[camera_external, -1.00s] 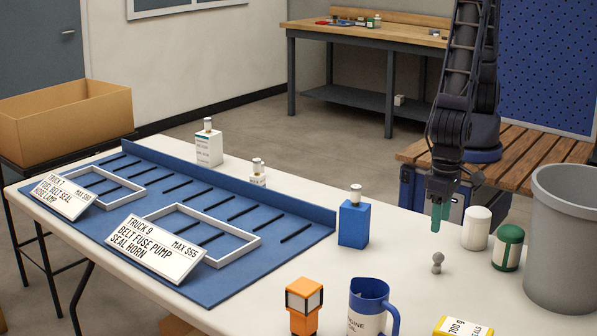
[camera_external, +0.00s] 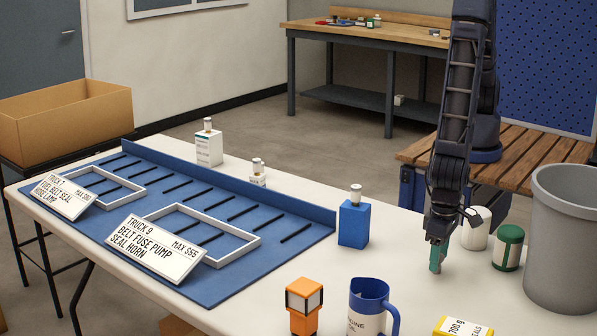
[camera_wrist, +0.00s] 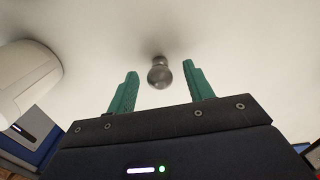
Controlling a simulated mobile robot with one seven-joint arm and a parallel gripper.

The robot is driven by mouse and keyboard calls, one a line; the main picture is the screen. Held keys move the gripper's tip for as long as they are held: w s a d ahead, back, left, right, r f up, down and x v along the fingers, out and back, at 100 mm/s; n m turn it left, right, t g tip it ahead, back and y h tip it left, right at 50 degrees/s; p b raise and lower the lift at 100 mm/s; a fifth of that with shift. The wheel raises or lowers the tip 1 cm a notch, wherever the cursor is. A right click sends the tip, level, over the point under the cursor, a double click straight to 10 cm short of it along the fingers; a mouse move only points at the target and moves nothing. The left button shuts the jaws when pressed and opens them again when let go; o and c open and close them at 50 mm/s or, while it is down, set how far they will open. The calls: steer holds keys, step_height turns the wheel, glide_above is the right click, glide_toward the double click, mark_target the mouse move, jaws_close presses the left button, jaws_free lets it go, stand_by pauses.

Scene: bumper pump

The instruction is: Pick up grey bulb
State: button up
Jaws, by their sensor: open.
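The grey bulb (camera_wrist: 160,74) shows in the wrist view, on the white table (camera_wrist: 235,30), between and slightly beyond the tips of my two green fingers.
A white canister (camera_external: 476,232), a green canister (camera_external: 508,250) and a grey bin (camera_external: 562,235) stand close right of my gripper. A blue bottle (camera_external: 354,223) stands left.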

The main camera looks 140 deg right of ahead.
steer(key=c, duration=0.9)
steer(key=shift+r, duration=0.1)
